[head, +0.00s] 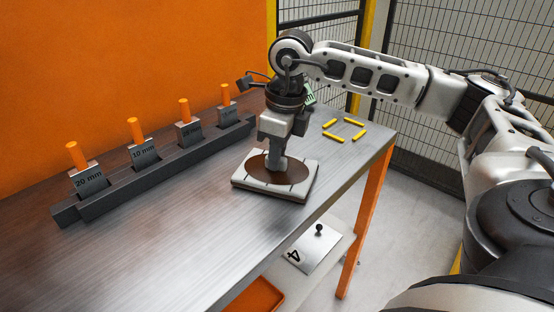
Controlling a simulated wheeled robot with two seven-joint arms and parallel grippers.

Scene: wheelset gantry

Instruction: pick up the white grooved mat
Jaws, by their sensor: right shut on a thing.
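The white grooved mat (302,189) is a pale square slab with a brown oval centre and dark lines across its top. It is near the right part of the metal bench, close to the front edge. My right gripper (276,167) points straight down over its middle, shut on it at the centre. The fingers hide part of the brown oval, and the exact grip is hard to see. The mat looks level; I cannot tell whether it touches the bench. My left gripper is out of view.
A dark rack (115,191) with several orange-handled, labelled blocks stands along the back of the bench (190,225). Yellow strips (354,122) mark a spot at the right end. Below are a plate marked 4 (308,254) and an orange tray (258,298). The left front bench is clear.

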